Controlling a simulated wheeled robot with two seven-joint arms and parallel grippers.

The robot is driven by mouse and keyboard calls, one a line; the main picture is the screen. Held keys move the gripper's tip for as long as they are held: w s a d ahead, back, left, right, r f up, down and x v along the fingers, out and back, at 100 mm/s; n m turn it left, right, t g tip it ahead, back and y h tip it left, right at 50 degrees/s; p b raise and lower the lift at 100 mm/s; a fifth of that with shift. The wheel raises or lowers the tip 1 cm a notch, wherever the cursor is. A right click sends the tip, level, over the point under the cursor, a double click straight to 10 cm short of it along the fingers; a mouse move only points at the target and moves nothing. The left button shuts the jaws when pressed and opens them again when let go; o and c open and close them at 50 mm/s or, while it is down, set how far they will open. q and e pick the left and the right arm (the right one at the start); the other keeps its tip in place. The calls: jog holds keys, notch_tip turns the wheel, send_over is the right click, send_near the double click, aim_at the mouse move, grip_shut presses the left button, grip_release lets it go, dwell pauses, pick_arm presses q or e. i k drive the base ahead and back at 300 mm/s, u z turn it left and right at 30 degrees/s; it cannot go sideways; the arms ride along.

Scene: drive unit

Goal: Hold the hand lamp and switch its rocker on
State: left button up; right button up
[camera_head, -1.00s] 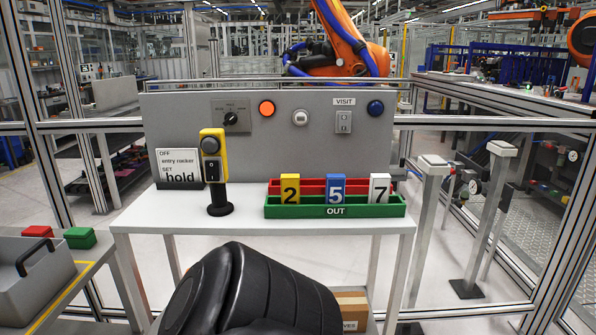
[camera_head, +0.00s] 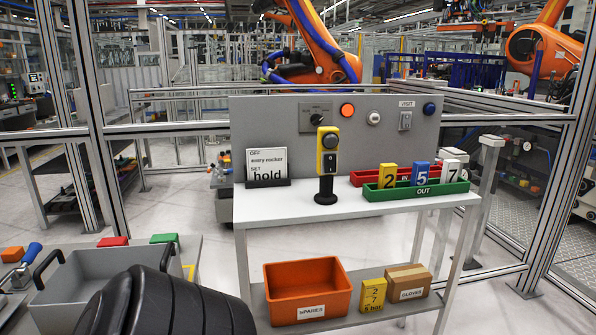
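The hand lamp (camera_head: 328,152) is yellow and black and stands upright on a round black base on the white table (camera_head: 300,216). Its dark lens is near the top of the yellow head. A black rocker (camera_head: 325,164) shows on its front below the lens; its position is too small to tell. A sign (camera_head: 267,168) left of the lamp reads "OFF, entry rocker, SET, hold". Neither of my grippers is in view.
Right of the lamp, a green OUT tray (camera_head: 415,192) and a red tray hold number blocks 2, 5 and 7. The grey panel behind has a knob (camera_head: 316,119) and an orange light (camera_head: 347,110). Below are an orange SPARES bin (camera_head: 307,292) and a GLOVES box (camera_head: 408,282). A grey tote (camera_head: 105,272) is at left.

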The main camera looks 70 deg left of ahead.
aim_at(330, 160)
jog(key=u, duration=1.9)
